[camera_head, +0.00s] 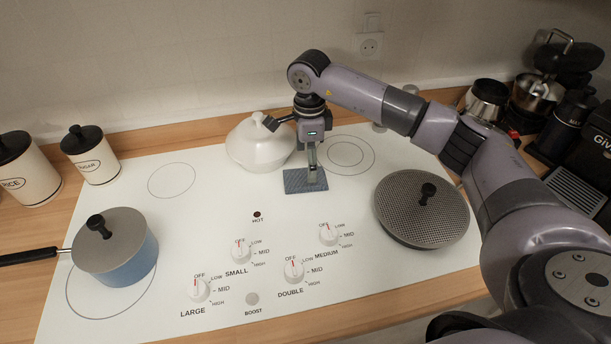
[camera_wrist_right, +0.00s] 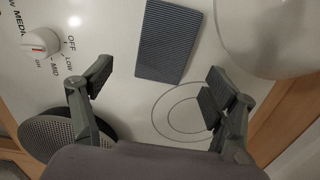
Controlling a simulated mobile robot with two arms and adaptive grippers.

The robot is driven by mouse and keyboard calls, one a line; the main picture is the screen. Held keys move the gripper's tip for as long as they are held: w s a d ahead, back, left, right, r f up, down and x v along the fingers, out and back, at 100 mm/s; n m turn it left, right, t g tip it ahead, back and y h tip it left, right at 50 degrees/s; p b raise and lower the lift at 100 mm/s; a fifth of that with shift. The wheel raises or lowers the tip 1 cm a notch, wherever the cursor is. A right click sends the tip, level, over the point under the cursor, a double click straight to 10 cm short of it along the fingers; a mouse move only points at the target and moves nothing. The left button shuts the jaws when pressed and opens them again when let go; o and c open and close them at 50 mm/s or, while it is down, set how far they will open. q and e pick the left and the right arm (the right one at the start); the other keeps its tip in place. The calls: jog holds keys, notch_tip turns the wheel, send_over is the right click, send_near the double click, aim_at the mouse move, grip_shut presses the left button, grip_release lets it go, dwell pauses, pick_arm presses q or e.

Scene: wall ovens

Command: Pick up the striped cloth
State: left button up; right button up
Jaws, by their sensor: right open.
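The striped cloth (camera_head: 305,181) is a small flat blue-grey rectangle with fine stripes. It lies on the white cooktop, in front of the white lidded pot. It also shows in the right wrist view (camera_wrist_right: 170,40), at the top middle, beyond the gripper's fingertips. My right gripper (camera_head: 292,146) is above the cloth in the head view, with one finger pointing down in front of it. In the right wrist view the two fingers (camera_wrist_right: 157,92) are spread wide with nothing between them. My left gripper is in neither view.
The white pot (camera_head: 259,146) stands close behind the cloth. A lidded pan (camera_head: 411,222) is to the right and a blue saucepan (camera_head: 122,267) to the left. Control knobs (camera_head: 293,269) are in front. Canisters (camera_head: 92,158) stand at left, a coffee machine (camera_head: 545,84) at right.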

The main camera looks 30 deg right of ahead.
aim_at(306, 180)
jog(key=shift+d+f+p, duration=0.1)
jog(key=shift+f+p, duration=0.4)
jog(key=shift+f, duration=0.1)
jog(key=f, duration=0.1)
jog(key=f+p, duration=0.1)
jog(key=f, duration=0.1)
jog(key=shift+d+f, duration=0.2)
jog(key=shift+f, duration=0.1)
jog(key=shift+w+f+p, duration=0.1)
jog(key=shift+f+p, duration=0.2)
jog(key=shift+f, duration=0.05)
jog(key=shift+c, duration=0.2)
jog(key=c, duration=1)
jog(key=shift+c, duration=0.2)
